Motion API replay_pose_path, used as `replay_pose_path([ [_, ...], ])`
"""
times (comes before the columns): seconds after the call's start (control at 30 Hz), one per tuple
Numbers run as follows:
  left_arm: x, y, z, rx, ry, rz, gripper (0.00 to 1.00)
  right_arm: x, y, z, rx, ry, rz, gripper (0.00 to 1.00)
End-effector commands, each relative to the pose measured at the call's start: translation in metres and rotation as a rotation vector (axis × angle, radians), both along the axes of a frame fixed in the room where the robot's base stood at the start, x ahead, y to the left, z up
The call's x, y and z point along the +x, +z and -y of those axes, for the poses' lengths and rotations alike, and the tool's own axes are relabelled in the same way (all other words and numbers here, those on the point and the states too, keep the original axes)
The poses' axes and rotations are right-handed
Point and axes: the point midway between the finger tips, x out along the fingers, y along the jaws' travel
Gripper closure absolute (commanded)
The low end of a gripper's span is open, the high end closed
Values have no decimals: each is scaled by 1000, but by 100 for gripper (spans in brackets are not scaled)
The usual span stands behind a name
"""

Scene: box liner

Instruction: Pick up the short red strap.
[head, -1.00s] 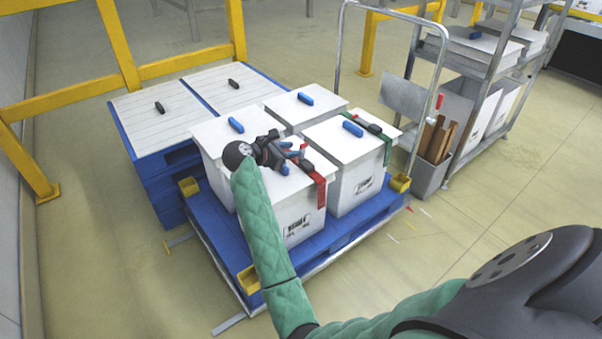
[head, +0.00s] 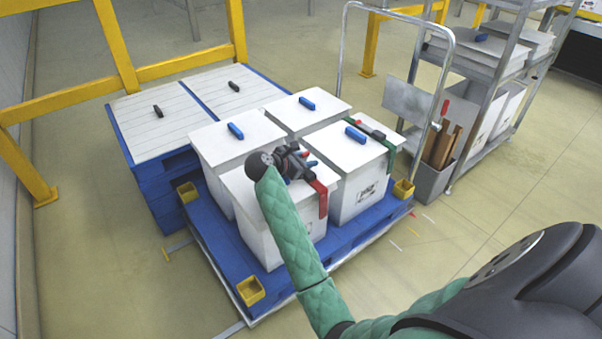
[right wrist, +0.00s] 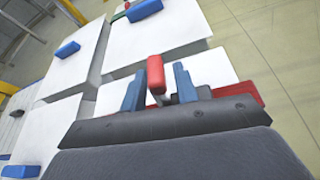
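The short red strap (head: 322,198) lies over the right edge of the front white box (head: 240,190) and hangs down its side. Part of it shows as red behind my fingers in the right wrist view (right wrist: 247,93). My right gripper (head: 306,166) is low over that box's lid, at the strap's inner end. In the right wrist view its blue fingertips (right wrist: 158,84) are apart, with an upright red piece (right wrist: 156,72) between them. I cannot tell whether they touch it. My gripper hides the strap's inner end. My left gripper is not in view.
Several white boxes with blue handles stand on a blue pallet (head: 345,240) with yellow corner cups. A green strap (head: 391,155) with a dark buckle lies on the right box (head: 350,150). A metal cart frame and shelf (head: 480,95) stand at right. Yellow rails run behind.

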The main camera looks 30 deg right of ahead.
Motion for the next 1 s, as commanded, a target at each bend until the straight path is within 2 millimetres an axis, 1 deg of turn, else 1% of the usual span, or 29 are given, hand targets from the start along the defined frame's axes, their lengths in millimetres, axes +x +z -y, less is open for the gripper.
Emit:
replay_pose_path([
  [0.13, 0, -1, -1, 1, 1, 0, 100, 0, 0, 0, 0, 0, 0, 70],
  [0.17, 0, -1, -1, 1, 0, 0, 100, 0, 0, 0, 0, 0, 0, 74],
  [0.2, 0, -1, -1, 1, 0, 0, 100, 0, 0, 0, 0, 0, 0, 82],
  [0.3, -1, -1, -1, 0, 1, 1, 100, 0, 0, 0, 0, 0, 0, 100],
  [0.67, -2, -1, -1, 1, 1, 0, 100, 0, 1, 0, 0, 0, 1, 100],
  [0.77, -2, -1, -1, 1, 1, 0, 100, 1, 4, -1, 0, 0, 2, 100],
  [0.87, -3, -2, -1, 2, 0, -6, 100, 1, 13, -1, 1, 0, 4, 100],
  [1.0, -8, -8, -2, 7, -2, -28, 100, 1, 37, -1, 1, 0, 5, 100],
])
